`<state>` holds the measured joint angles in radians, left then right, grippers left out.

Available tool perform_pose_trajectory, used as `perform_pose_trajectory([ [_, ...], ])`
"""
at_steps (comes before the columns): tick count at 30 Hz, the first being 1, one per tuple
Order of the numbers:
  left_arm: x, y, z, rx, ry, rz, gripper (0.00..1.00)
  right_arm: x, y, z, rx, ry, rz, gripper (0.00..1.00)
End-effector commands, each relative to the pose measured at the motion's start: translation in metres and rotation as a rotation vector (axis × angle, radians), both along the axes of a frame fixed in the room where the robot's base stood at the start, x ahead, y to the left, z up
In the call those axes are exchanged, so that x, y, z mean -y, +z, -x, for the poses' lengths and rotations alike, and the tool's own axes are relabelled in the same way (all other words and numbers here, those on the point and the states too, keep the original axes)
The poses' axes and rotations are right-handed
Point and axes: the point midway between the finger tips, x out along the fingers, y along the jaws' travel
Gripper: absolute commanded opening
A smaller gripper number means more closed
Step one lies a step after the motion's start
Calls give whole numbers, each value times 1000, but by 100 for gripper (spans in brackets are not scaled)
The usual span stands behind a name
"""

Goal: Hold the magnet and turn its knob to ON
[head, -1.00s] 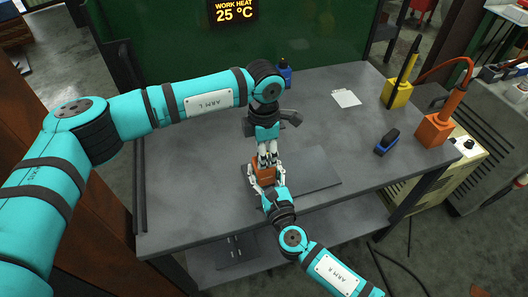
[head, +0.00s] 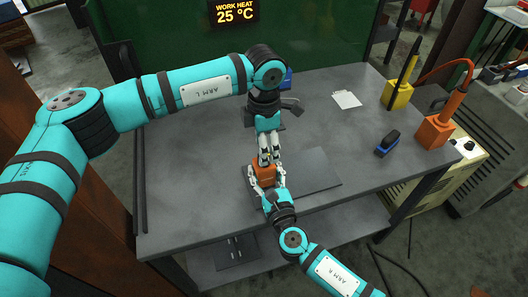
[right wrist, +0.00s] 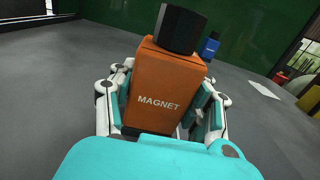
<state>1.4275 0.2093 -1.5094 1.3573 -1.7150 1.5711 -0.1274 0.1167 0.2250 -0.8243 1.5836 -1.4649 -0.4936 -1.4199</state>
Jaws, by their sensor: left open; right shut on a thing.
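The magnet is an orange block (right wrist: 165,85) marked MAGNET, with a black knob (right wrist: 180,28) on top; the block also shows in the head view (head: 264,175). My right gripper (head: 268,183) is shut on the magnet, its fingers on both sides of the block in the right wrist view. My left gripper (head: 266,157) is open and points down just above the magnet in the head view. The knob is hidden there. No left finger shows around the knob in the right wrist view. I cannot read the knob's setting.
The grey table (head: 200,190) has a dark flat plate (head: 312,172) right of the magnet. A blue bottle (right wrist: 209,46), a white paper (head: 346,99), a blue-and-black item (head: 387,143), a yellow holder (head: 396,96) and an orange holder (head: 436,131) stand or lie farther off. The table's left part is clear.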

Motion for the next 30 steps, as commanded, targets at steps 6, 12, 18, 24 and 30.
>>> perform_pose_trajectory([
  [6,0,49,-1,4,1,1,56,0,-1,0,-1,0,1,0],
  [12,0,79,-1,2,1,-1,56,0,-1,0,-1,0,1,0],
  [18,0,87,0,0,0,-1,56,0,-1,0,-1,0,1,0],
  [24,0,88,0,0,0,-1,56,0,0,0,-1,0,1,0],
  [30,0,87,0,0,0,-1,56,0,0,0,-1,0,1,59],
])
